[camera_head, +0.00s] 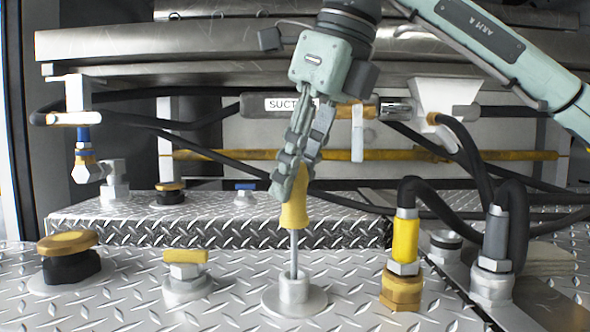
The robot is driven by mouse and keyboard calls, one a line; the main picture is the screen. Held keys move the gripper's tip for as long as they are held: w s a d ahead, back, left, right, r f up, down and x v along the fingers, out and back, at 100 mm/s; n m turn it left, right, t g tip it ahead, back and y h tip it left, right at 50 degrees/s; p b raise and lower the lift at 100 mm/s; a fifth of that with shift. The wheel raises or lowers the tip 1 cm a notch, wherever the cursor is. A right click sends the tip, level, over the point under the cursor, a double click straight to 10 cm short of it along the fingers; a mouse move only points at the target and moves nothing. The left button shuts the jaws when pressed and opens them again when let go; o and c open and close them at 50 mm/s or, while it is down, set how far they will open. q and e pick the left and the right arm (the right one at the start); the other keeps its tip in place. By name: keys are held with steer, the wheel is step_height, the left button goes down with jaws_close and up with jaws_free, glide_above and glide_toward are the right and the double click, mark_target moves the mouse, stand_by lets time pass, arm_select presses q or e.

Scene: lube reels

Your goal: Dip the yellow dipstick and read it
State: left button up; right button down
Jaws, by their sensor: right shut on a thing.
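My right gripper (290,178) points down in the middle of the view, its fingers shut on the yellow dipstick's handle (295,212). The dipstick is upright. Its thin metal rod (294,255) shows below the handle and runs down into a grey tube (294,290) on a round base on the tread plate. The handle is clear above the tube's top, with a length of rod bare between them. The rod's lower end is hidden in the tube. No level mark can be made out. My left gripper is not in view.
A yellow-topped black cap (67,250) and a yellow-handled valve (185,262) stand to the left. A yellow hose fitting (405,240) and a grey one (496,240) stand to the right, with black hoses arching above. A "SUCTION"-like label (283,104) sits behind my gripper.

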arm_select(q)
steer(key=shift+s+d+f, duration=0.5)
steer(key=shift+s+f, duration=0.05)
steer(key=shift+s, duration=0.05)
arm_select(e)
steer(key=shift+f, duration=0.15)
steer(key=shift+f+b, duration=2.2)
steer(key=shift+f, duration=1.05)
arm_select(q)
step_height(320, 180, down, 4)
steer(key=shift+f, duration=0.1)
arm_select(e)
steer(key=shift+r, duration=0.1)
step_height(320, 180, up, 24)
steer(key=p, duration=2)
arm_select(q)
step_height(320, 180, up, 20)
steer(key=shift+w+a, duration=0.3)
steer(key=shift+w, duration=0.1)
arm_select(e)
step_height(320, 180, up, 5)
glide_above(297, 219)
steer(key=w, duration=0.2)
steer(key=shift+s+a+r, duration=0.1)
steer(key=shift+s+a, duration=0.05)
steer(key=shift+s, duration=0.1)
arm_select(q)
steer(key=shift+b, duration=0.3)
